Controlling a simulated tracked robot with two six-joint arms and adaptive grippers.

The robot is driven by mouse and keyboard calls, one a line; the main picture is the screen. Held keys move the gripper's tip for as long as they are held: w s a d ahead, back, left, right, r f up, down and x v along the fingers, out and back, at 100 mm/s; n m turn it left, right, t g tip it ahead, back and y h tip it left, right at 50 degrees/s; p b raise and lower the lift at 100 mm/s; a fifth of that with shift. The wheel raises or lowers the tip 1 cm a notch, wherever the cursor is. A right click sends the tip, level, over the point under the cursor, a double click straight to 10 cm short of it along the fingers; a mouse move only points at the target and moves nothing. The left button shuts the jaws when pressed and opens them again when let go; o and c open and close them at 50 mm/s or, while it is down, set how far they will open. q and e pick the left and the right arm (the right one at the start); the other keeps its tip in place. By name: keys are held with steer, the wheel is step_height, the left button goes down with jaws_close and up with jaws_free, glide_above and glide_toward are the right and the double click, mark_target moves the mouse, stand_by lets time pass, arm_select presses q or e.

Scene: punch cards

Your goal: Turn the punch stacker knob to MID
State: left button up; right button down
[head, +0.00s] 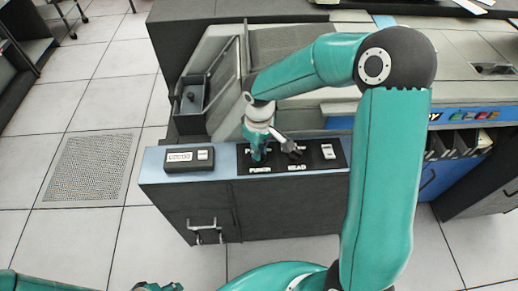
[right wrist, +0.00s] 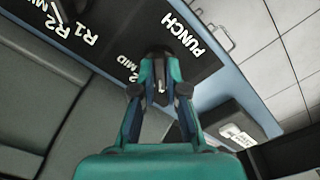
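The punch stacker knob (right wrist: 161,88) is a dark knob with a pale pointer mark, on a black panel beside the white word PUNCH. My right gripper (right wrist: 160,68) has its two fingers on either side of it and looks closed on it; its fingers hide part of the knob. In the head view, my right gripper (head: 257,155) reaches down onto the panel above the PUNCH label. R2 and MID labels show beside the knob in the right wrist view; the position it points to is unclear. My left gripper (head: 158,287) barely shows at the bottom edge, too cut off to read.
A small black box with a display (head: 189,159) lies at the panel's left. A grey tray (head: 205,85) stands behind. Open tiled floor lies left.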

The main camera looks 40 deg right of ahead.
stand_by(0.4)
steer(key=m+b, duration=0.3)
steer(key=m, duration=0.1)
steer(key=shift+f, duration=0.15)
steer(key=m+b, duration=0.1)
steer(key=m, duration=0.1)
steer(key=shift+m+b, duration=0.3)
steer(key=shift+b, duration=0.1)
steer(key=m+b, duration=0.1)
steer(key=m, duration=0.2)
steer(key=shift+m+b, duration=0.35)
steer(key=shift+m, duration=0.05)
steer(key=m+b, duration=0.1)
steer(key=m, duration=0.3)
steer(key=shift+r+m+b, duration=0.2)
steer(key=shift+m+b, duration=0.45)
steer(key=shift+m, duration=0.95)
steer(key=c, duration=1.2)
jaws_free()
